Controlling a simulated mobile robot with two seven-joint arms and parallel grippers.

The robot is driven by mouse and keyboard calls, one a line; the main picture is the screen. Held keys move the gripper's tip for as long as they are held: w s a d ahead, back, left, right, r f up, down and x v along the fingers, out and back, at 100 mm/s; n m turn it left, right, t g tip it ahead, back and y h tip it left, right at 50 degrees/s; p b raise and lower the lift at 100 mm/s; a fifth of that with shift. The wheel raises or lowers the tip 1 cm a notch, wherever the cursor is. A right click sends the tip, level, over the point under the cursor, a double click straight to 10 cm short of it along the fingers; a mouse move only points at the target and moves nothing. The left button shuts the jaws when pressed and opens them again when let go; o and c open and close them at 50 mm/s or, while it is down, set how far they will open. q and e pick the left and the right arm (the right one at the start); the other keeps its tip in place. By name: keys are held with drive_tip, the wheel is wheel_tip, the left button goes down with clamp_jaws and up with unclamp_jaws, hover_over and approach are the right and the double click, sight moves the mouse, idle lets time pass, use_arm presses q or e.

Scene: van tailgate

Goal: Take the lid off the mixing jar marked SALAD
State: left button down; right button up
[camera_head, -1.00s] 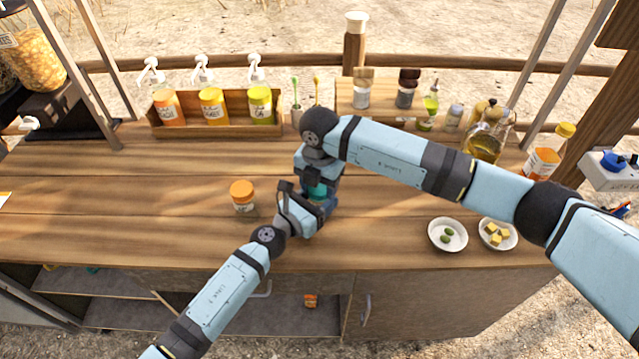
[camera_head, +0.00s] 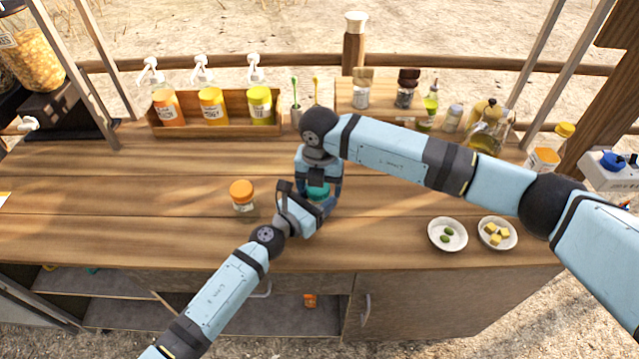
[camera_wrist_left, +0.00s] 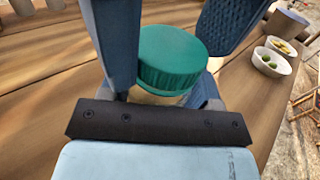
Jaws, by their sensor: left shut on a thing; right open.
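The jar with a teal lid (camera_head: 318,190) stands on the counter, mostly hidden by my grippers. In the left wrist view the ribbed teal lid (camera_wrist_left: 172,60) sits on the jar, with a strip of pale jar body (camera_wrist_left: 158,98) below it. No label on it can be read. My left gripper (camera_head: 316,207) comes in low from the front left and is shut on the jar. My right gripper (camera_head: 319,183) points down over the lid, open, with its fingers on either side of it. I cannot tell whether they touch it.
An orange-lidded jar (camera_head: 242,196) stands just left. Two white bowls (camera_head: 447,234) (camera_head: 497,233) stand at right. A wooden rack (camera_head: 218,128) with several jars, a raised shelf (camera_head: 385,112) and an oil jug (camera_head: 487,135) line the back. The left counter is clear.

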wheel_tip(320, 180, up, 4)
drive_tip(key=shift+a+r, duration=0.1)
drive_tip(key=shift+r, duration=0.25)
drive_tip(key=shift+c, duration=0.4)
wheel_tip(320, 180, up, 3)
drive_tip(key=shift+r+m, duration=0.1)
drive_tip(key=shift+m, duration=1)
drive_tip(key=shift+f, duration=4)
drive_tip(key=shift+c, duration=0.4)
drive_tip(key=c, duration=0.8)
drive_tip(key=shift+n, duration=1.7)
drive_tip(key=shift+c, duration=0.2)
